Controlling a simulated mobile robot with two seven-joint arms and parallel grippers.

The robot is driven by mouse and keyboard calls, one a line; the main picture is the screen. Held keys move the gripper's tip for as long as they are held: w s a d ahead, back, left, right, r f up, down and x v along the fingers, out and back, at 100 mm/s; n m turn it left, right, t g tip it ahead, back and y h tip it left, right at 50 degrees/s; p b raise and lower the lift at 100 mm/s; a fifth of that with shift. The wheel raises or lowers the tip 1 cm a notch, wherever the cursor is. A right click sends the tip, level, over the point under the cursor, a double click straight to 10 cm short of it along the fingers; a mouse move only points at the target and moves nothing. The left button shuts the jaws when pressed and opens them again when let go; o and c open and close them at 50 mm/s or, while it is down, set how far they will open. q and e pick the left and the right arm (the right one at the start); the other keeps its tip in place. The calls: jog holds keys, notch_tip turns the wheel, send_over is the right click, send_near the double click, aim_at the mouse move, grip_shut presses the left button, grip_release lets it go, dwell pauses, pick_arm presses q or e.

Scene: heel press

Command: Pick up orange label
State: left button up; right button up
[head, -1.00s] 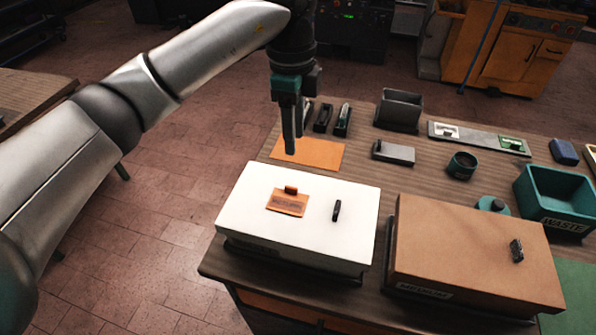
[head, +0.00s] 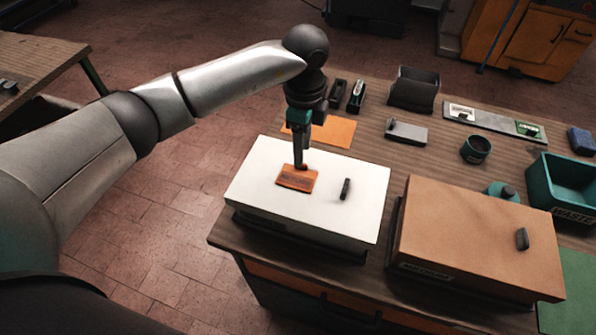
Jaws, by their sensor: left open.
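The orange label (head: 297,181) lies on top of the white box (head: 360,199), left of a small black handle. It has dark print and a small orange-brown tab at its back edge. My left gripper (head: 301,164) points down over that tab, with its fingertips at or just above it. The fingers hide most of the tab, and I cannot tell whether they touch it. The left gripper is open. My right gripper is not in view.
A brown box (head: 470,235) with a black handle stands to the right. An orange sheet (head: 335,132) lies behind the white box.

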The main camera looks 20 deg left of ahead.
aim_at(297, 175)
pick_arm(q)
jog(key=shift+s+f, duration=0.15)
jog(key=shift+f, duration=1.7)
grip_shut()
